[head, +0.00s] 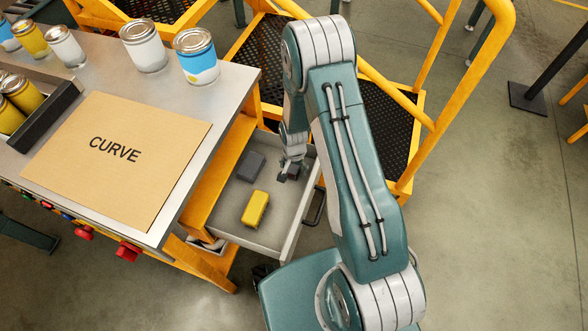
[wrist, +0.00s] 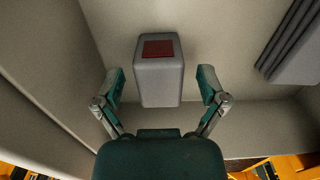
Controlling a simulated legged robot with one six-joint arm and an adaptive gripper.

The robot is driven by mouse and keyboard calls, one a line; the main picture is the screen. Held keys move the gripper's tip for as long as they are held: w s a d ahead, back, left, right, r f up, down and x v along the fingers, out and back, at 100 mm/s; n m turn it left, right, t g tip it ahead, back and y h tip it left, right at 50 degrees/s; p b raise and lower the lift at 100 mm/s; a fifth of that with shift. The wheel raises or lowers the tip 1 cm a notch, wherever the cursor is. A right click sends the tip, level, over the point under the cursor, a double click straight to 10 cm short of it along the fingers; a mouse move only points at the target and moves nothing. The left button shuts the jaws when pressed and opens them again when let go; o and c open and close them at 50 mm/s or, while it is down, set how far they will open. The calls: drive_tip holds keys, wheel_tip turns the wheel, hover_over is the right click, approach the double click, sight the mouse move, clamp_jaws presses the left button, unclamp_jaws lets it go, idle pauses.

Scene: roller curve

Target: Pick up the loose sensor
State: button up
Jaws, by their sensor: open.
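The sensor appears to be a light grey block (wrist: 159,86) with a dark red square on its top, and it stands in the drawer in the wrist view. My gripper (wrist: 161,80) is open, with one finger on each side of the block and gaps between fingers and block. In the head view my gripper (head: 289,173) is low inside the open grey drawer (head: 232,223), near its right side. The block cannot be made out clearly there, as the gripper covers that spot.
A dark grey block (head: 251,165) and a yellow object (head: 255,209) lie in the drawer left of my gripper. A ribbed grey object (wrist: 293,42) is at upper right in the wrist view. The drawer walls are close. Yellow railings (head: 430,120) stand to the right.

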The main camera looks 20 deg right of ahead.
drive_tip(key=shift+f, duration=0.6)
drive_tip(key=c, duration=1.3)
drive_tip(key=shift+o, duration=0.2)
